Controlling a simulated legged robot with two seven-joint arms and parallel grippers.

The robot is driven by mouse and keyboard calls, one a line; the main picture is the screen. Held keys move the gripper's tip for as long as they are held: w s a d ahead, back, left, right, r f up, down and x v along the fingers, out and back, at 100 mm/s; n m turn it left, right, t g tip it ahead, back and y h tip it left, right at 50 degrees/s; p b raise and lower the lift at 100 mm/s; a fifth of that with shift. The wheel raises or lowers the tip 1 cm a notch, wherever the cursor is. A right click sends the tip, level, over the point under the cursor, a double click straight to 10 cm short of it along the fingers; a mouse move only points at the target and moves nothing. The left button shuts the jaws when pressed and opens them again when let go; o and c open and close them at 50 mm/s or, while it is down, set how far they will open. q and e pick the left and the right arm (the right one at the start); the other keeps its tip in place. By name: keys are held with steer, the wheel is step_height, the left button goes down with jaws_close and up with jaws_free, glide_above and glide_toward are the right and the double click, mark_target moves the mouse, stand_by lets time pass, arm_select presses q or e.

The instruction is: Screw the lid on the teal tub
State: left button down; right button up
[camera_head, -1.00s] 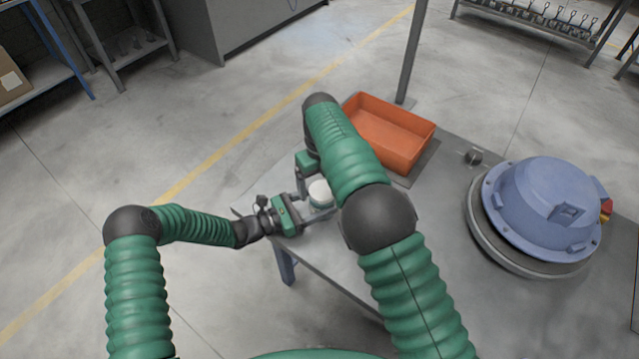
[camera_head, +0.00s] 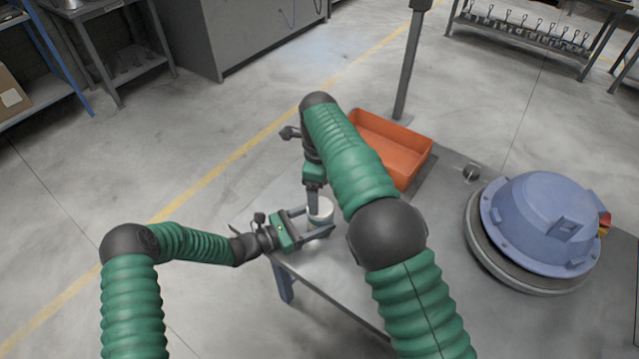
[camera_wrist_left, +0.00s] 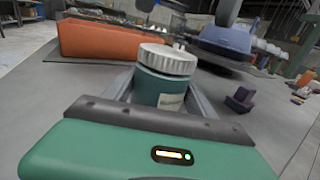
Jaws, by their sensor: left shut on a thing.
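The teal tub (camera_wrist_left: 163,88) stands upright in the left wrist view, with a pale label on its side. The white ribbed lid (camera_wrist_left: 168,58) sits on top of it; I cannot tell how tightly it is threaded. In the head view the lid (camera_head: 320,208) shows beside my right arm. My left gripper (camera_head: 318,226) is shut around the tub's body, a finger on each side. My right gripper (camera_head: 315,200) points down at the lid, partly hidden by its own arm.
An orange bin (camera_head: 392,150) stands at the table's far edge. A large blue domed housing (camera_head: 545,220) sits to the right. A small dark knob-like part (camera_head: 470,173) lies between them. A grey post (camera_head: 408,75) rises behind the bin. The tabletop's front is mostly clear.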

steer(key=n, duration=0.6)
steer(key=shift+r, duration=0.15)
steer(key=n, duration=0.6)
steer(key=shift+s+r+n, duration=0.1)
steer(key=shift+r+n, duration=0.05)
steer(key=shift+n, duration=0.25)
steer(key=n, duration=0.9)
steer(key=shift+r, duration=0.25)
steer(key=n, duration=0.6)
steer(key=shift+r+n, duration=0.25)
steer(key=shift+n, duration=0.15)
steer(key=n, duration=0.6)
steer(key=shift+r, duration=0.2)
steer(key=n, duration=0.5)
steer(key=shift+d+r+n, duration=0.1)
steer(key=shift+r+n, duration=0.15)
steer(key=shift+n, duration=0.15)
steer(key=n, duration=0.4)
steer(key=shift+r+n, duration=0.2)
steer(key=shift+n, duration=0.2)
